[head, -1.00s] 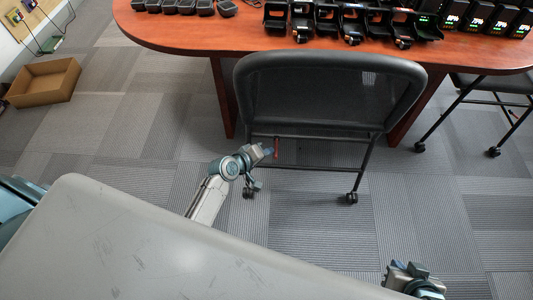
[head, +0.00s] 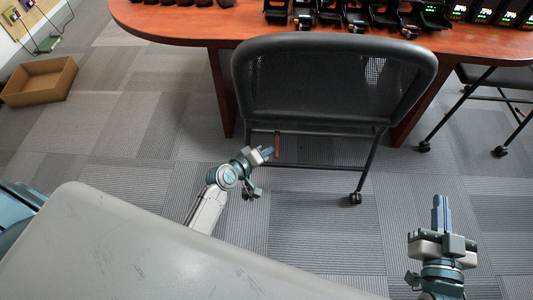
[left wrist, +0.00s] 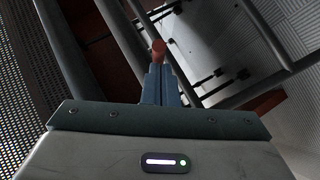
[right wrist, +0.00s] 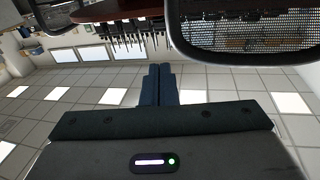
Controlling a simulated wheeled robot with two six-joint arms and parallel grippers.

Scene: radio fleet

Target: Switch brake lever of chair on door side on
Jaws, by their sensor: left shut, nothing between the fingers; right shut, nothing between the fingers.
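A black mesh-backed chair (head: 335,85) stands at the wooden table. A red lever (head: 277,145) shows under its back on the left side. My left gripper (head: 267,153) is shut and empty, its fingertips right beside the lever. In the left wrist view the red lever tip (left wrist: 158,46) appears just beyond the shut fingers (left wrist: 158,80); I cannot tell if they touch. My right gripper (head: 441,205) is shut and empty, pointing up over open floor right of the chair. The right wrist view shows its closed fingers (right wrist: 159,82) and the chair's mesh back.
The wooden table (head: 180,25) holds rows of black radios and chargers. A second chair (head: 490,80) stands at the right. A cardboard box (head: 40,80) lies on the floor at the left. Carpet between my body and the chair is clear.

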